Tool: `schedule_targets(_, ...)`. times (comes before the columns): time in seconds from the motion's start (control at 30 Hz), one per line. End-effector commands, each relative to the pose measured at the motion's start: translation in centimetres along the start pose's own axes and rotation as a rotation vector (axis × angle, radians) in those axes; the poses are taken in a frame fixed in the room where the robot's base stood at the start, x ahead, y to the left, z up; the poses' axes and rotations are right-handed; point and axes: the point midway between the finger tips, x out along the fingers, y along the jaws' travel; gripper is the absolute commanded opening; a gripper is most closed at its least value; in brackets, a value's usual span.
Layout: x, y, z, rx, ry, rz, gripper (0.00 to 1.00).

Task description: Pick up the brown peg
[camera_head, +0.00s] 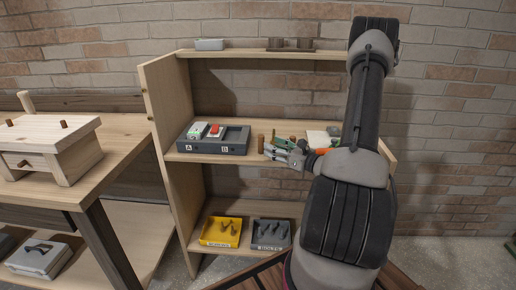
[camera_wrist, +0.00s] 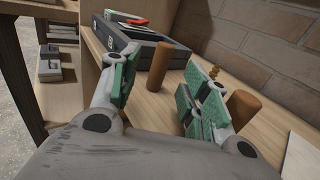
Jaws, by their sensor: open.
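A brown peg (camera_wrist: 159,68) stands upright on the middle shelf, and a brown cylinder shows left of my gripper in the head view (camera_head: 260,143). In the wrist view, the peg appears between and beyond the two green-padded fingers of my gripper (camera_wrist: 153,82). My gripper (camera_head: 277,149) is open and empty, low over the shelf. A second brown cylinder (camera_wrist: 243,106) stands to the right of the right finger, partly hidden by it. I cannot tell whether the fingers touch either one.
A dark two-compartment tray marked A and B (camera_head: 235,141) stands left of the peg. A small brass piece (camera_wrist: 214,77) is behind the right finger. A pale flat item (camera_head: 318,139) lies right. The brick wall closes the back; a wooden side panel (camera_head: 166,107) bounds the left.

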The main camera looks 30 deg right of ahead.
Motion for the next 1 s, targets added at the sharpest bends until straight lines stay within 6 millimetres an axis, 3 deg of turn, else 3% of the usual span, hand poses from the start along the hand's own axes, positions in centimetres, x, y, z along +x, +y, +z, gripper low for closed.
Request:
schedule_targets(0.4, 6.0, -0.1, 0.1, -0.003, 0.0, 0.008, 0.46)
schedule_targets(0.73, 7.1, -0.2, 0.1, -0.003, 0.0, 0.005, 0.46)
schedule_targets(0.97, 7.0, -0.2, 0.1, -0.003, 0.0, 0.006, 0.07)
schedule_targets(1.0, 7.0, -0.2, 0.1, -0.003, 0.0, 0.006, 0.07)
